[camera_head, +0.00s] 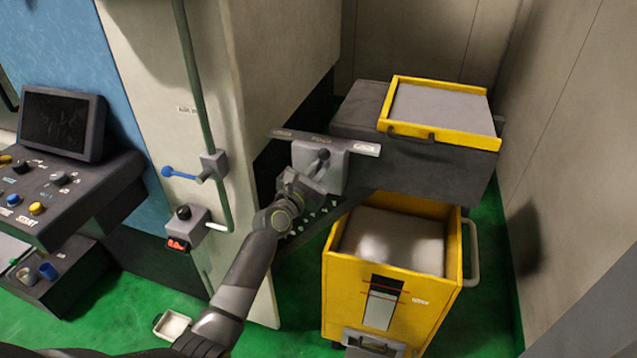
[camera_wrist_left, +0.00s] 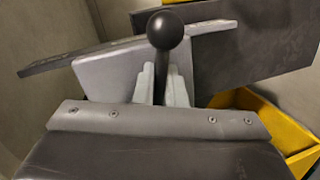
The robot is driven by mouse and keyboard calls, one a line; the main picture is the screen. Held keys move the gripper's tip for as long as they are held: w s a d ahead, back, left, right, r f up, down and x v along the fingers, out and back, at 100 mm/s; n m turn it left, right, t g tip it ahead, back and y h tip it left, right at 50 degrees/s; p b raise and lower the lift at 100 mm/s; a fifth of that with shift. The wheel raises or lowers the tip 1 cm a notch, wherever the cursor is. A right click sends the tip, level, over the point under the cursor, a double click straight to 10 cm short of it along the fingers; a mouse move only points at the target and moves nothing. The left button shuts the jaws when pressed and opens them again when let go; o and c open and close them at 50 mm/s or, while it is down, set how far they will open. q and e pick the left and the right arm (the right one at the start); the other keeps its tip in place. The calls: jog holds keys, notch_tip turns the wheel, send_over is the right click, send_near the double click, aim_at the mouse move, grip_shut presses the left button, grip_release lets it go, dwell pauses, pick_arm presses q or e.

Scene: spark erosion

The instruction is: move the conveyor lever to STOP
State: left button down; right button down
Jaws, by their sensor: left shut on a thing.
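The conveyor lever (camera_head: 320,158) has a dark round knob and stands on a grey lever box (camera_head: 333,178) at the front of the conveyor. My left gripper (camera_head: 308,187) is shut on the lever's stem, just below the knob. In the left wrist view the lever (camera_wrist_left: 165,32) stands between the two pale fingers of my left gripper (camera_wrist_left: 162,85), its knob above them. A label strip (camera_head: 355,146) runs along the top of the box; its words are too small to read. My right gripper is not in view.
The conveyor (camera_head: 365,122) carries a yellow-framed tray (camera_head: 443,128). A yellow cart (camera_head: 345,290) stands below it. A blue-handled valve (camera_head: 180,173) and pipe are on the pale machine wall to the left. A control panel (camera_head: 90,200) stands at far left.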

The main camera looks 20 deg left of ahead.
pick_arm(q)
jog(key=shift+a+n, duration=0.25)
jog(key=shift+n, duration=0.15)
jog(key=shift+a+n, duration=0.5)
jog(key=shift+n, duration=0.3)
jog(key=shift+a+r+n+t+y, duration=0.1)
jog(key=shift+a+n+t+y, duration=0.05)
jog(key=shift+n+t+y, duration=0.15)
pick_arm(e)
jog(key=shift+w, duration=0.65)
pick_arm(q)
jog(key=c, duration=1.6)
grip_release()
jog(key=shift+o, duration=0.2)
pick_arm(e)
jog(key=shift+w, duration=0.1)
